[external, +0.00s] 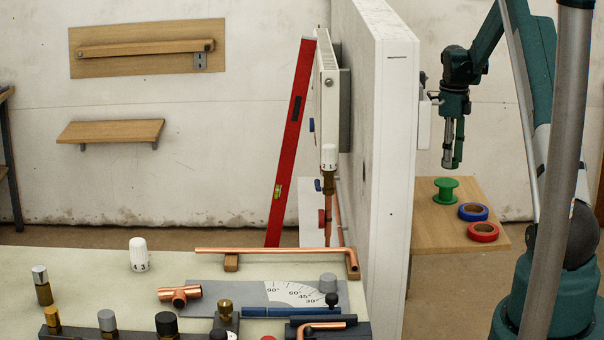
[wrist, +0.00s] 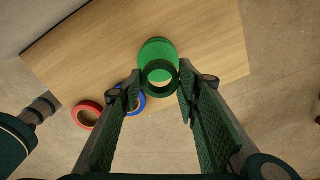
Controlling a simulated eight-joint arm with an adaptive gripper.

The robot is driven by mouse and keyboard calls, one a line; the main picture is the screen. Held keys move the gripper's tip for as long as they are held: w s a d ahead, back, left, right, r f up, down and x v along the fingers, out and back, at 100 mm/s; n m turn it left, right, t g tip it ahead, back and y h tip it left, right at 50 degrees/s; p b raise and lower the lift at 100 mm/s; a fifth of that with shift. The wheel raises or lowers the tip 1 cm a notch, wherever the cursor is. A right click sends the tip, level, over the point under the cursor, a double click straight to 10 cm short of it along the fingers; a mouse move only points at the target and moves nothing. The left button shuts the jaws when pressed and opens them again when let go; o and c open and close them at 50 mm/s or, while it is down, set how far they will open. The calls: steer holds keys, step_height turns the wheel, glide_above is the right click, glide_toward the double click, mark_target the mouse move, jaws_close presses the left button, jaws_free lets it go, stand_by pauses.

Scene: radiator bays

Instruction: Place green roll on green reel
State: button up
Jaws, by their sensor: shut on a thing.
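A green reel (external: 446,190) stands upright on a small wooden shelf at the right. My gripper (external: 453,163) hangs above the reel, fingers pointing down. In the wrist view, my gripper (wrist: 162,82) is shut on the green roll (wrist: 160,88), a dark green ring held between the fingertips. The brighter green reel (wrist: 158,48) shows beyond the roll and through its hole, slightly toward the top of the picture. In the external view a clear gap separates the fingertips from the reel. The roll is hard to make out there.
A blue roll (external: 473,211) and a red roll (external: 483,231) lie on the wooden shelf (external: 425,228), right of the reel. A tall white wall panel (external: 385,150) rises just left of the shelf. A bench with copper pipes (external: 290,251) and fittings fills the front left.

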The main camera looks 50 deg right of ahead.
mark_target(447, 182)
steer(key=shift+a+f, duration=0.15)
steer(key=shift+f, duration=0.2)
steer(key=shift+f, duration=0.1)
steer(key=shift+f, duration=1.55)
steer(key=shift+w+f, duration=0.2)
steer(key=shift+f, duration=0.15)
steer(key=shift+f, duration=0.15)
steer(key=o, duration=0.8)
steer(key=shift+c, duration=0.2)
steer(key=shift+r, duration=0.2)
